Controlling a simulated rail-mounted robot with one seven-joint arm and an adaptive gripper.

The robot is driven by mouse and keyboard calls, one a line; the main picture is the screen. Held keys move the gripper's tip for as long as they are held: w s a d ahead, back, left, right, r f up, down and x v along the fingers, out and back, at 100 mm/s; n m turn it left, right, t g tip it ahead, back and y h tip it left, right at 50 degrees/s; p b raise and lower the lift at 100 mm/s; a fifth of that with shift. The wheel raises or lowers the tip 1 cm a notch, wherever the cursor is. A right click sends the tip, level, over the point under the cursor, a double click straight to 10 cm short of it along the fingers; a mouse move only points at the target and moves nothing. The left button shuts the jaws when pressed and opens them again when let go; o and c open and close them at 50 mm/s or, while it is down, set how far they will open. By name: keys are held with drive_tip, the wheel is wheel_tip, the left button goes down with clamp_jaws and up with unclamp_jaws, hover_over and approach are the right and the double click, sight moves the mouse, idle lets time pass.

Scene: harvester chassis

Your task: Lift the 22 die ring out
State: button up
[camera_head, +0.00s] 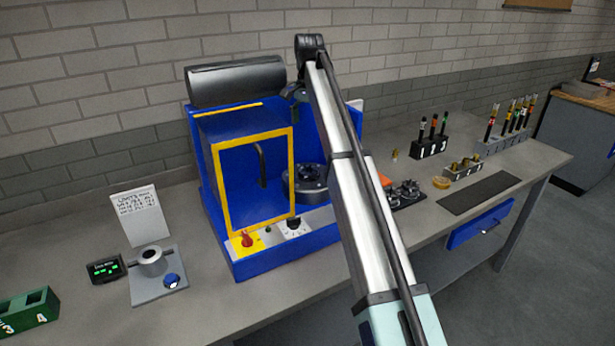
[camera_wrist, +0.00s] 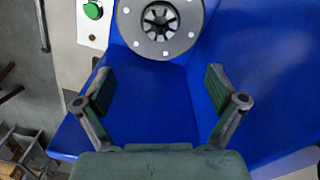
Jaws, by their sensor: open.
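A round grey die head (camera_wrist: 160,28) with pale dots around its face and a segmented opening in its middle shows at the top of the wrist view. In the head view, a dark round unit (camera_head: 305,186) sits inside the blue machine (camera_head: 280,262), right of the yellow-framed guard. I cannot read a 22 on it, or tell a separate ring from the head. My gripper (camera_wrist: 164,98) is open and empty, with blue machine surface between its fingers. The die head lies beyond the fingertips, apart from them. My arm crosses in front of the machine in the head view.
The open yellow-framed guard (camera_head: 222,190) stands left of the unit. A green button (camera_wrist: 92,10) is at the wrist view's upper left. Dark tooling parts (camera_head: 407,190), a numbered rack (camera_head: 430,148) and a dark mat (camera_head: 480,193) lie to the right.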

drive_tip(key=p, duration=0.3)
hover_over(308, 167)
drive_tip(key=s, duration=0.2)
wheel_tip(308, 167, down, 10)
drive_tip(key=shift+d+f+p, duration=0.1)
drive_tip(key=shift+f+p, duration=1)
drive_tip(key=shift+f, duration=1.75)
drive_tip(key=shift+w, duration=0.1)
clamp_jaws()
